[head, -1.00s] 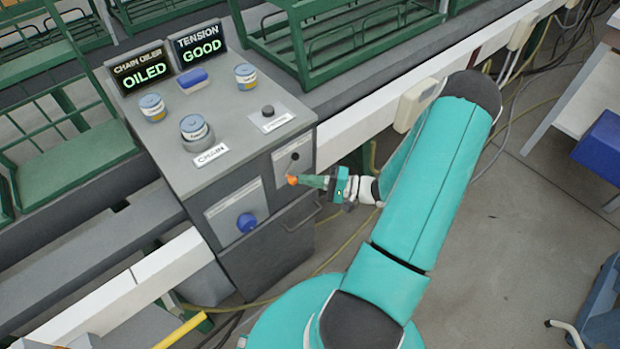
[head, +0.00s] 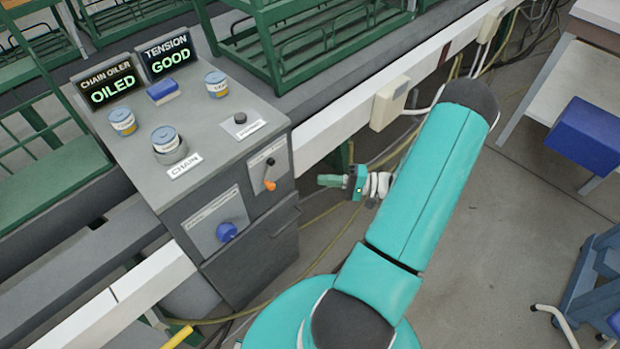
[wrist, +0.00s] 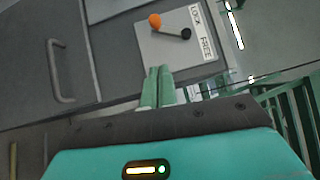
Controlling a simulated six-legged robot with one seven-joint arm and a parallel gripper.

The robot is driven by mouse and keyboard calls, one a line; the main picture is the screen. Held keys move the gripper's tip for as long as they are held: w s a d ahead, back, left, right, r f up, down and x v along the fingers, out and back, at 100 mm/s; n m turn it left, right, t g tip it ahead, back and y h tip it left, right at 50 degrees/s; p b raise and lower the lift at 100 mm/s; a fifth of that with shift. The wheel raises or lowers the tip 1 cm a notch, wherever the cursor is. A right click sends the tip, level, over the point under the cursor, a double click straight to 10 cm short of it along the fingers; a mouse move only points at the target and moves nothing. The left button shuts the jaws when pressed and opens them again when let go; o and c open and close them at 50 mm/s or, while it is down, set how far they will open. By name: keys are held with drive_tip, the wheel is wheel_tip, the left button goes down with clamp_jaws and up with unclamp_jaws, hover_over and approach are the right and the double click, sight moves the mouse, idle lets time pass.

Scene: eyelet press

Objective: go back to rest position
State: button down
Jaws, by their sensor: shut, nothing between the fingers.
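My gripper (head: 326,181) is shut and empty, held in the air to the right of the grey control cabinet (head: 262,262). In the wrist view its green fingers (wrist: 157,86) lie side by side below the lever plate. The lever (head: 269,184) has an orange knob and sits on a light plate on the cabinet's right front. In the wrist view the orange knob (wrist: 154,20) is clear of my fingers, and the plate reads LOCK and FREE. Two displays on the cabinet top read OILED (head: 112,90) and GOOD (head: 170,61).
A blue knob (head: 227,232) is on the cabinet front. Several small cans and a blue block (head: 162,91) are on its top. A white rail (head: 340,132) with a beige box (head: 390,103) runs behind my arm. Open floor (head: 500,220) lies to the right.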

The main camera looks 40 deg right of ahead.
drive_tip(key=shift+s+d, duration=0.5)
drive_tip(key=shift+s, duration=0.05)
drive_tip(key=w+a+r+n+g+h, duration=0.35)
drive_tip(key=a+r+n+g, duration=0.35)
drive_tip(key=a+r+g, duration=0.8)
drive_tip(key=s+a+r+n+t+h, duration=0.1)
drive_tip(key=s+a+r+t+h, duration=0.2)
drive_tip(key=a+r, duration=0.4)
drive_tip(key=s+a+r+n+t+h, duration=0.2)
drive_tip(key=s+a+r+t+h, duration=0.2)
drive_tip(key=r, duration=0.5)
drive_tip(key=a+h, duration=0.2)
drive_tip(key=shift+s+a, duration=0.35)
drive_tip(key=shift+a, duration=0.05)
